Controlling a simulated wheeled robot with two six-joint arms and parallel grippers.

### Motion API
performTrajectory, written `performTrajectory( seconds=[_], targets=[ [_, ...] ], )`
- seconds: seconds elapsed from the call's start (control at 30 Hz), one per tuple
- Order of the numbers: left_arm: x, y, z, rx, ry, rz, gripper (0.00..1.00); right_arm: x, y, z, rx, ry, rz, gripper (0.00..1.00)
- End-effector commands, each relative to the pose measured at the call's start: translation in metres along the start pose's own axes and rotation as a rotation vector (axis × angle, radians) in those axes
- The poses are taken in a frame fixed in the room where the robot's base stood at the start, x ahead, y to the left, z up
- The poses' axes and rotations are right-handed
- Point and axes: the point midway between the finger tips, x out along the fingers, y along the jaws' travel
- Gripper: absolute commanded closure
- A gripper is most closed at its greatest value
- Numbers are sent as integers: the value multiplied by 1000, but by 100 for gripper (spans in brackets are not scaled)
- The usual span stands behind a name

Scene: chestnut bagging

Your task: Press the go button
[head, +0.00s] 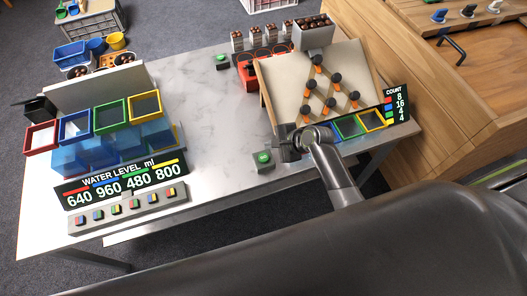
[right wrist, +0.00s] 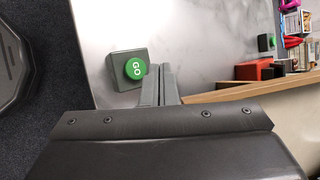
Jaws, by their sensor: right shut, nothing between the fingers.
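The go button is a round green button (head: 263,157) on a grey box (head: 266,167) at the front edge of the marble table. In the right wrist view the green button (right wrist: 136,68), marked GO, sits on its grey box just left of my fingertips. My right gripper (head: 285,147) is shut and empty, close to the right of the button in the head view. In the right wrist view its fingers (right wrist: 160,70) are together beside the box; I cannot tell whether they touch it. My left gripper is not in view.
A second green button (head: 221,60) stands at the back of the table. Water tanks (head: 110,140) and a level sign (head: 75,193) stand left. Bare marble (head: 205,115) lies between.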

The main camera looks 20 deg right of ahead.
Motion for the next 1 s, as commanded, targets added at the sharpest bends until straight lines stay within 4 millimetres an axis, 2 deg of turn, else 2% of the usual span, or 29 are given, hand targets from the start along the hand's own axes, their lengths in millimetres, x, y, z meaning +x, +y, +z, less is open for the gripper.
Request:
performTrajectory(
  seconds=[0.03,0.13,0.57,0.77,1.0],
  targets=[
    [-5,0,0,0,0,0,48,-4,-12,8,33,-19,-9,100],
    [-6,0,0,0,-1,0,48,-6,-21,16,80,-42,-16,100],
    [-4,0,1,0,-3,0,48,-4,-22,16,94,-47,-18,100],
    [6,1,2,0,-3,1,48,2,-17,13,93,-47,-19,100],
    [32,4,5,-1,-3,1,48,17,-6,4,94,-46,-19,100]
  ],
)
